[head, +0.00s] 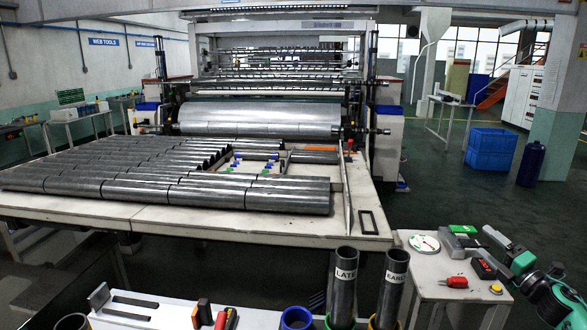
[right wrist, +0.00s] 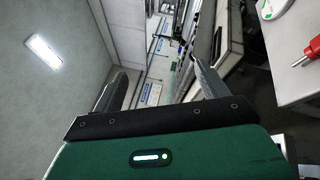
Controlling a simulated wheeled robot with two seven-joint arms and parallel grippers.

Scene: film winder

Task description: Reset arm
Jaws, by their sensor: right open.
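My right arm comes in at the lower right of the head view. Its gripper (head: 490,251) is over the right end of the small white side table (head: 425,292). In the right wrist view the two fingers of this gripper (right wrist: 160,85) stand wide apart with nothing between them. My left gripper does not show in either view.
The side table carries a round white disc (head: 424,244), a red-handled tool (head: 453,282) and several small items. Dark tubes marked LATE (head: 344,285) and EARLY (head: 391,285) stand upright in front. Rows of dark rolls (head: 200,190) cover the long table. Open floor lies behind the side table.

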